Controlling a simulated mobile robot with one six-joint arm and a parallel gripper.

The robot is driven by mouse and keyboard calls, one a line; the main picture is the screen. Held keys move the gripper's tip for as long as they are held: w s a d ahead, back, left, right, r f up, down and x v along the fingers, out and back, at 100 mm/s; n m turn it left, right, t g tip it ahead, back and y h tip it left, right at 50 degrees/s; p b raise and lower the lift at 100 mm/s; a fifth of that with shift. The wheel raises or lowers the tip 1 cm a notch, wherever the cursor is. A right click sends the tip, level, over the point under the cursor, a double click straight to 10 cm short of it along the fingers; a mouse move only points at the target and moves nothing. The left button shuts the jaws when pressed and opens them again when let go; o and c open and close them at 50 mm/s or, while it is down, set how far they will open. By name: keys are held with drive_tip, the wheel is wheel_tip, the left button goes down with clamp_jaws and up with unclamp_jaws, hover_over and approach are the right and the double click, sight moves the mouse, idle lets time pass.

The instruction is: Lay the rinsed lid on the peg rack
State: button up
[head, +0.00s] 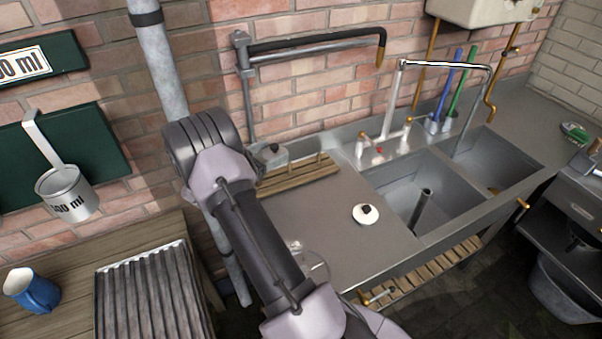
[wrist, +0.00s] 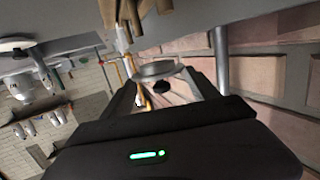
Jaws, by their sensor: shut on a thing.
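My gripper (wrist: 172,74) is shut on a grey lid (wrist: 154,68) with a dark knob, seen between the fingers in the wrist view. In the head view, a grey lid with a dark knob (head: 271,153) shows just right of my arm, by the left end of the wooden peg rack (head: 300,176). My gripper is mostly hidden behind my arm there. The rack has slats and a few upright pegs, and stands at the back of the steel drainboard. Its slats also show at the top of the wrist view (wrist: 122,14). Whether the lid touches the rack cannot be told.
A white lid with a black knob (head: 366,214) lies on the drainboard (head: 330,225), left of the sinks (head: 405,195). A pipe frame (head: 250,100) rises behind the rack. A blue mug (head: 36,292) and ridged tray (head: 145,290) are at lower left.

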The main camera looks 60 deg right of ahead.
sight(272, 182)
drive_tip(key=f, duration=0.3)
drive_tip(key=f+b, duration=0.1)
drive_tip(key=f, duration=0.2)
drive_tip(key=f+b, duration=0.1)
drive_tip(key=f, duration=0.2)
drive_tip(key=shift+w+a+f, duration=0.1)
drive_tip(key=shift+a+f, duration=0.15)
drive_tip(key=shift+f, duration=0.1)
drive_tip(key=shift+f+b, duration=0.15)
drive_tip(key=shift+b, duration=0.2)
drive_tip(key=o, duration=1.5)
